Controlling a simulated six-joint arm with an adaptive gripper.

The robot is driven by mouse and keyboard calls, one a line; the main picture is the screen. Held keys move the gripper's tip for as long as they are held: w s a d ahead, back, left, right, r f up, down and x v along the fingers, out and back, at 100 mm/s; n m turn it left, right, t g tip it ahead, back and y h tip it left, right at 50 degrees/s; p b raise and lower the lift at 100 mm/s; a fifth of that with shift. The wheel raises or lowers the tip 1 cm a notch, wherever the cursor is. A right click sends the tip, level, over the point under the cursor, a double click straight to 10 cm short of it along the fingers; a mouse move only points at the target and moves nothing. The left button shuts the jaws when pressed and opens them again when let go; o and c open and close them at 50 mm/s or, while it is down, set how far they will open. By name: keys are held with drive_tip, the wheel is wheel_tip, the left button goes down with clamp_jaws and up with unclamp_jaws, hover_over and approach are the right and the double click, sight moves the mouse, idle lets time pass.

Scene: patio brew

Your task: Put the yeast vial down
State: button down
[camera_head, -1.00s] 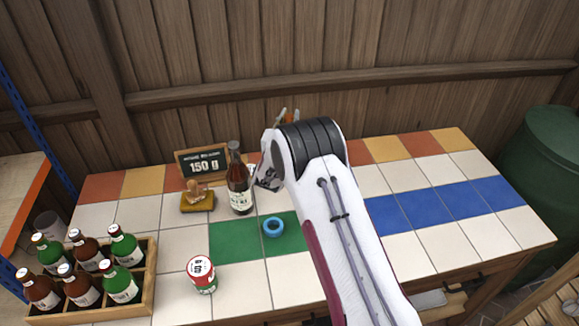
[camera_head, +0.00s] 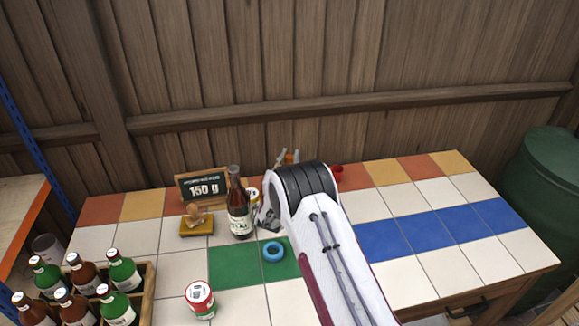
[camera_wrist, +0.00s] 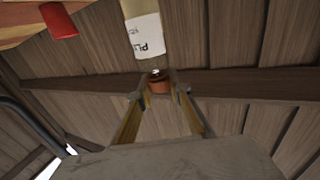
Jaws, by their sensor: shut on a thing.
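My gripper (camera_head: 285,160) is at the far edge of the tiled table in the head view, partly hidden behind my own wrist. It is shut on a small orange-brown vial (camera_wrist: 160,86), which shows between the fingertips in the wrist view. In the head view only a small orange bit of the vial (camera_head: 290,157) shows. I take it for the yeast vial; no label is readable. I cannot tell whether its base touches anything.
A brown bottle (camera_head: 238,208) and a 150 g sign (camera_head: 203,188) stand left of my wrist. A red cup (camera_head: 337,173) is just right. A blue ring (camera_head: 273,251) lies on the green tiles. A red-and-white can (camera_head: 200,299) and bottle crate (camera_head: 149,290) are nearer. The right-hand tiles (camera_head: 440,230) are clear.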

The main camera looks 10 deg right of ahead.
drive_tip(key=shift+f, duration=1.8)
drive_tip(key=shift+f, duration=0.1)
drive_tip(key=c, duration=1.8)
unclamp_jaws()
drive_tip(key=shift+f, duration=0.1)
drive_tip(key=shift+c, duration=0.2)
drive_tip(key=shift+r, duration=0.2)
drive_tip(key=v, duration=0.7)
drive_tip(key=shift+s, duration=0.25)
